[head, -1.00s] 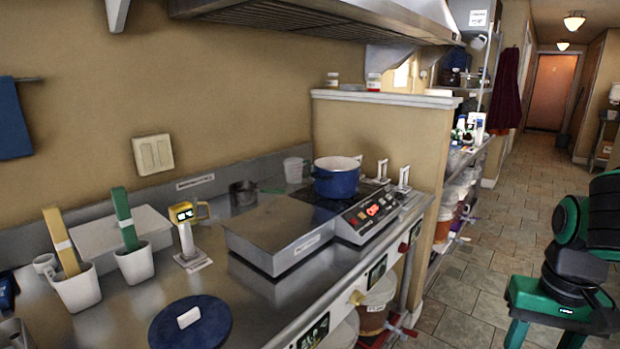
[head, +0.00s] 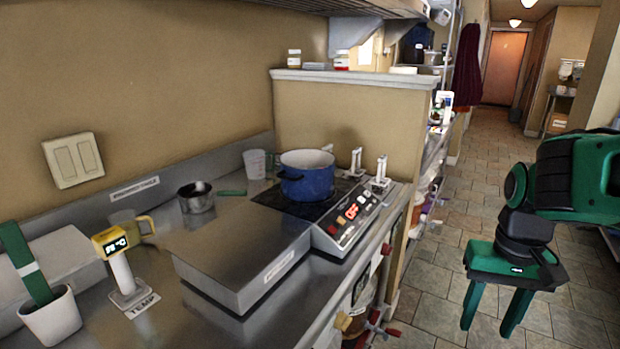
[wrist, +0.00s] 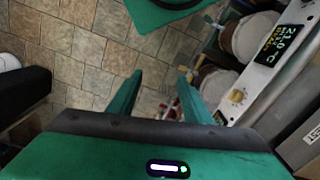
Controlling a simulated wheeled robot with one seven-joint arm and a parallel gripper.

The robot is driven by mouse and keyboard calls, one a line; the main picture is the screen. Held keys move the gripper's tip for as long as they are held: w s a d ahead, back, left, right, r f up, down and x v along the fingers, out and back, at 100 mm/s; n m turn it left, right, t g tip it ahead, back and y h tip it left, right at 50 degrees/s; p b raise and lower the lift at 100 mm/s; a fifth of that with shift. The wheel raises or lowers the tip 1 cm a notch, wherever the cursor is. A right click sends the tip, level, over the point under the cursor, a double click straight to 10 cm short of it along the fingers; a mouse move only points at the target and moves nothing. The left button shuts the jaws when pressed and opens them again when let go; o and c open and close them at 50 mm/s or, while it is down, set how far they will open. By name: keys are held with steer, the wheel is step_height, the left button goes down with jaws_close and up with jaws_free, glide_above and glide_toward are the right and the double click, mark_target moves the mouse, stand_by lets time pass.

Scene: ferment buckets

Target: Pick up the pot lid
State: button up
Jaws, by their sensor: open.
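The pot lid is not in view in either frame now. The blue pot (head: 308,184) with a pale rim stands uncovered on the black hob plate at the back of the counter. My green gripper (head: 490,322) is at the right of the head view, over the tiled floor and clear of the counter. Its two fingers point down, spread apart, with nothing between them. In the wrist view the open fingers (wrist: 160,82) show above floor tiles, left of the counter's front edge.
A steel box (head: 245,250) sits on the counter before the hob's control panel (head: 350,215). A thermometer stand (head: 120,262), a white cup (head: 52,318) and a small dark pan (head: 196,198) stand nearby. Buckets (wrist: 252,38) sit under the counter. The floor aisle is open.

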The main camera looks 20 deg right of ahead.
steer(key=o, duration=0.3)
